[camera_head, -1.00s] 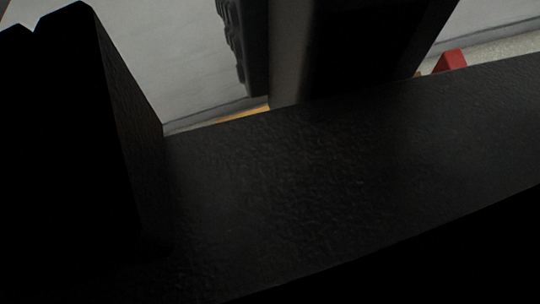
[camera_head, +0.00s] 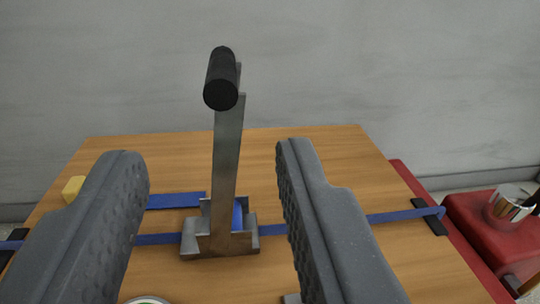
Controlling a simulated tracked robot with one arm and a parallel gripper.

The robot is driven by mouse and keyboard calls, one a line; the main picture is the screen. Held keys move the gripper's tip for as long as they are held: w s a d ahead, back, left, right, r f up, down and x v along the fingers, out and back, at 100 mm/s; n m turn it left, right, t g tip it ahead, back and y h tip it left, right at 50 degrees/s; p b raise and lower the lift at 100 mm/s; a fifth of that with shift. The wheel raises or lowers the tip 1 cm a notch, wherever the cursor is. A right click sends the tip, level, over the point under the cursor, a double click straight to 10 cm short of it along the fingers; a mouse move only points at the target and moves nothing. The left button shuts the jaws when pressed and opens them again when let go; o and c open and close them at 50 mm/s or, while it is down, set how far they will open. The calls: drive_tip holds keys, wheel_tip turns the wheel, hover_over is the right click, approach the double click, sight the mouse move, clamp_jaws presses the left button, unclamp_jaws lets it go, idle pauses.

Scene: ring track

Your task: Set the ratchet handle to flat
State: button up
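The ratchet handle (camera_head: 228,150) stands nearly upright in the middle of the view. It is a grey metal lever with a black cylindrical grip (camera_head: 221,80) at its top. Its metal base (camera_head: 193,243) sits on a wooden table, with a blue strap (camera_head: 370,217) running through it to both sides. My gripper (camera_head: 205,165) is open, with one dark grey finger on each side of the lever as seen in the picture. The black grip shows above the fingertips. No contact between the fingers and the lever is visible.
The wooden table (camera_head: 320,170) has bare room behind the lever. A yellow block (camera_head: 74,189) lies at its left edge. Black pads sit at the strap ends. A red surface (camera_head: 475,225) with a shiny metal cup (camera_head: 508,204) stands at right. A grey wall is behind.

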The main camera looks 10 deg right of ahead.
sight(222, 78)
drive_tip(key=shift+n, duration=0.3)
drive_tip(key=w, duration=0.4)
drive_tip(key=w+b, duration=0.1)
drive_tip(key=w, duration=0.3)
drive_tip(key=w+b, duration=0.1)
drive_tip(key=w, duration=0.3)
drive_tip(key=shift+w+d+f, duration=0.3)
drive_tip(key=shift+w+f, duration=0.05)
drive_tip(key=shift+w, duration=0.05)
clamp_jaws()
